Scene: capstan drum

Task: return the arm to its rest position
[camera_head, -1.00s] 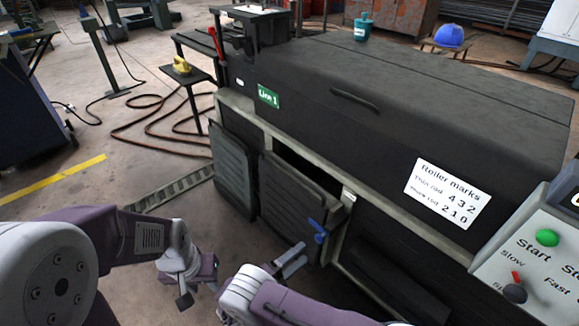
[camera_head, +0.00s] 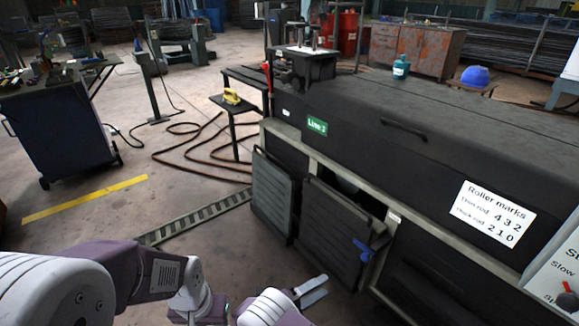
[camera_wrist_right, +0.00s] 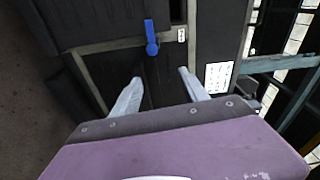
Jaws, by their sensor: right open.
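My right gripper (camera_head: 318,287) is in the lower middle of the head view. Its two pale fingers are apart with nothing between them. The wrist view also shows the fingers spread and empty (camera_wrist_right: 160,76). The gripper is apart from the blue handle (camera_head: 365,255) on a dark machine door (camera_head: 332,232), which stands ajar with a dark gap above it. The blue handle shows beyond the fingers in the wrist view (camera_wrist_right: 151,36). My left gripper (camera_head: 200,313) is at the bottom edge of the head view, partly cut off, and its fingers cannot be made out.
The long black machine (camera_head: 420,150) fills the right side, with a white roller-marks sign (camera_head: 495,213). A second dark panel (camera_head: 272,196) is left of the door. A floor grating (camera_head: 195,217) and hoses (camera_head: 190,150) lie left. A blue cabinet (camera_head: 65,135) stands farther left. Floor between is clear.

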